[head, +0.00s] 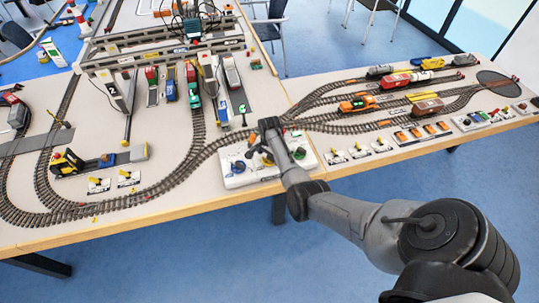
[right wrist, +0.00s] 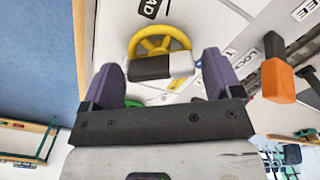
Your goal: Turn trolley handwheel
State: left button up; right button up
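A yellow handwheel (right wrist: 158,44) shows just beyond the fingertips in the right wrist view. A black and white block (right wrist: 165,67) lies across its near side. My right gripper (right wrist: 160,68) is open, with one purple finger on each side of that block; I cannot tell whether they touch it. In the head view my right arm reaches over the white control panel (head: 235,180) at the table's front edge and hides part of it. The wheel cannot be made out clearly there. My left gripper is not in view.
An orange-tipped lever (right wrist: 285,80) stands right of the wheel, near a LOCK label. A blue knob (head: 238,167) is on the panel's left. The gantry crane (head: 165,45) stands behind, and small switch plates (head: 358,152) lie to the right.

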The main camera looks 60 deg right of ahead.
jog(key=c, duration=0.8)
jog(key=shift+r+n+p, duration=0.15)
jog(key=shift+n+p, duration=0.45)
jog(key=shift+p, duration=0.1)
jog(key=shift+n+p, duration=0.95)
jog(key=shift+n, duration=0.25)
jog(key=n+p, duration=0.2)
jog(key=n, duration=0.2)
jog(key=shift+w+n, duration=0.1)
jog(key=shift+n, duration=0.2)
jog(key=n, duration=0.2)
jog(key=shift+n+p, duration=0.3)
jog(key=shift+n, duration=1.6)
